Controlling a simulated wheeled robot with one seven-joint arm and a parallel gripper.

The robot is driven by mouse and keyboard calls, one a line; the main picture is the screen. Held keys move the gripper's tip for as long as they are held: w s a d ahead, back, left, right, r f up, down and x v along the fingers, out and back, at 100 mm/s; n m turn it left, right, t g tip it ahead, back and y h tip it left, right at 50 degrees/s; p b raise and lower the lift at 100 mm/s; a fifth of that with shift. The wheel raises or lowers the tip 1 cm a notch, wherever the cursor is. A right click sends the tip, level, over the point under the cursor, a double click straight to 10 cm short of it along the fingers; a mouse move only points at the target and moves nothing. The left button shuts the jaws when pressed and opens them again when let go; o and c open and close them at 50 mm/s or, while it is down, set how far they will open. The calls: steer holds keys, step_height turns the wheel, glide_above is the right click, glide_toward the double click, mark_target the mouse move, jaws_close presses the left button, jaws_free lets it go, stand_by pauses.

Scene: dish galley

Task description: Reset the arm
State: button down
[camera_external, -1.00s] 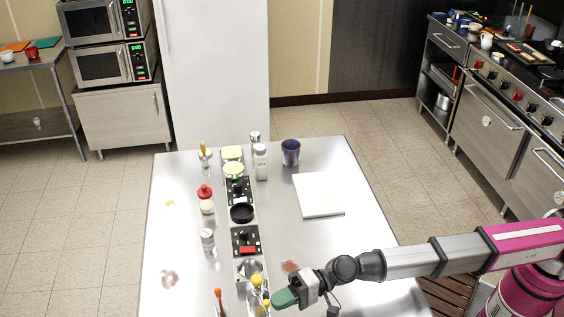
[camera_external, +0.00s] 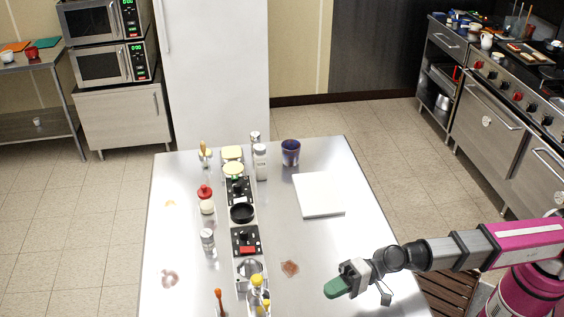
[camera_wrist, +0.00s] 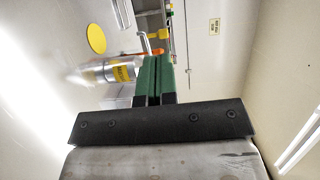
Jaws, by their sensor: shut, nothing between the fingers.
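My gripper (camera_external: 338,287) has green fingers and hangs over the right front part of the steel table (camera_external: 330,245), to the right of the row of condiments. In the wrist view the green fingers (camera_wrist: 155,78) are pressed together with nothing between them. My arm reaches in from the right edge of the external view.
A white board (camera_external: 319,195) and a dark blue cup (camera_external: 290,152) stand on the table. Left of my gripper are bottles (camera_external: 257,293), a black bowl (camera_external: 242,213) and shakers (camera_external: 208,240). A brown stain (camera_external: 290,268) lies nearby. A stove (camera_external: 500,95) stands at the right.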

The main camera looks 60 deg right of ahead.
steer(key=shift+s+d, duration=0.4)
steer(key=shift+d, duration=0.05)
